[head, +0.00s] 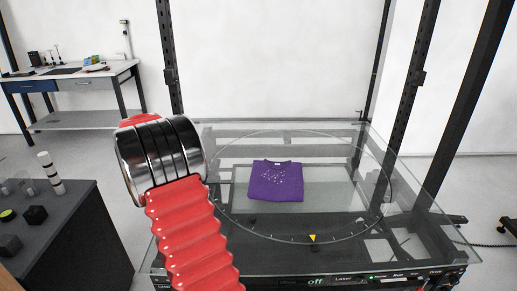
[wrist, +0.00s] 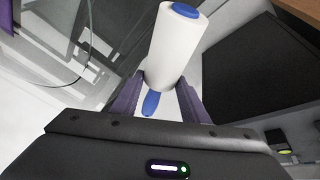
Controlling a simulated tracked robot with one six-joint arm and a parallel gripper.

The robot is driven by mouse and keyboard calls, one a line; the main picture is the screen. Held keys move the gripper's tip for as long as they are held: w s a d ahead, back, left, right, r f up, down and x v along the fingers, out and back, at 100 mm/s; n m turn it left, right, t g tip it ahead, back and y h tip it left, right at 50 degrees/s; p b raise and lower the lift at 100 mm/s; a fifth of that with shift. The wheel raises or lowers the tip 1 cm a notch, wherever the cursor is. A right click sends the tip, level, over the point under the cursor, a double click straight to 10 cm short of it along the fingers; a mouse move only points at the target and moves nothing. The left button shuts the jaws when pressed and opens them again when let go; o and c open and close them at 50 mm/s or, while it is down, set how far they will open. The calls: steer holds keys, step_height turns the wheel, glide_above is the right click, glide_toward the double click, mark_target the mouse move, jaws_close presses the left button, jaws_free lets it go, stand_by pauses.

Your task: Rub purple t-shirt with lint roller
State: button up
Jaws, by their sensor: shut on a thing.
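The purple t-shirt (head: 276,180) lies folded flat on the glass turntable (head: 228,217) in the head view, with a pale print on its front. In the wrist view, my gripper (wrist: 160,95) is shut on the lint roller (wrist: 177,48), which has a white roll and blue ends. The roll extends out beyond my fingers, and the blue handle end shows between them. A purple sliver at the wrist view's upper left edge is unclear.
A dark cabinet (head: 85,235) at the left holds small black blocks and a striped white-and-black cylinder (head: 50,172). Black posts (head: 420,60) rise around the glass table. A workbench (head: 75,75) stands far left. The glass around the t-shirt is clear.

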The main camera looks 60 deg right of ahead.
steer(key=s+d+r+m, duration=0.1)
steer(key=s+d, duration=0.6)
steer(key=d, duration=0.4)
steer(key=s+d+r+m, duration=0.1)
steer(key=s+d, duration=0.7)
steer(key=d, duration=0.3)
steer(key=s+d+r+m+g, duration=0.1)
steer(key=s+d+m, duration=0.1)
steer(key=s+d, duration=0.6)
steer(key=d, duration=0.4)
steer(key=shift+h, duration=0.3)
steer(key=shift+f, duration=3.05)
steer(key=shift+f, duration=0.85)
steer(key=shift+s, duration=0.1)
steer(key=shift+s+d, duration=0.3)
steer(key=shift+s, duration=0.45)
steer(key=shift+s+d, duration=0.3)
steer(key=shift+s, duration=0.45)
